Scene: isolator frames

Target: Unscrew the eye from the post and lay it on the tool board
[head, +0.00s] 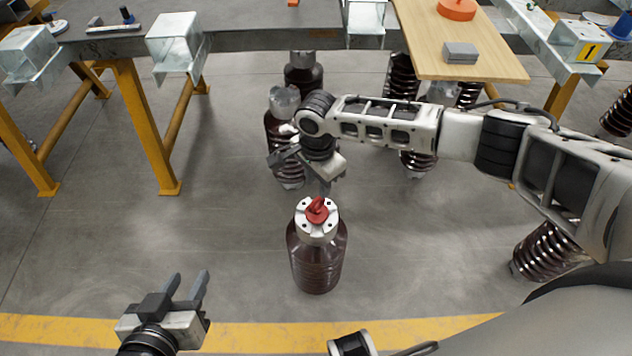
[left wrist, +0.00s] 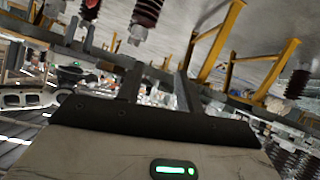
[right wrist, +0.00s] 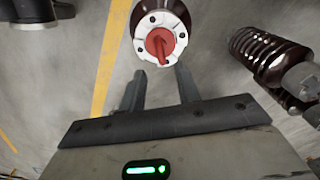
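The post (head: 318,262) is a dark brown ribbed insulator with a white metal cap, upright on the floor in the middle of the head view. The red eye (head: 317,210) sits on top of the cap; it also shows in the right wrist view (right wrist: 160,44). My right gripper (head: 326,186) is just above and behind the eye, open and empty. In the right wrist view its fingertips (right wrist: 160,75) are apart, with the eye just beyond them. My left gripper (head: 188,280) is open and empty at the lower left. The wooden board (head: 495,60), apparently the tool board, lies at the upper right.
A grey block (head: 460,53) and an orange disc (head: 457,9) lie on the board. Several other brown insulators, including one with a grey cap (head: 284,100), stand behind the post. A steel bench (head: 255,38) with yellow legs crosses the back. Floor left of the post is clear.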

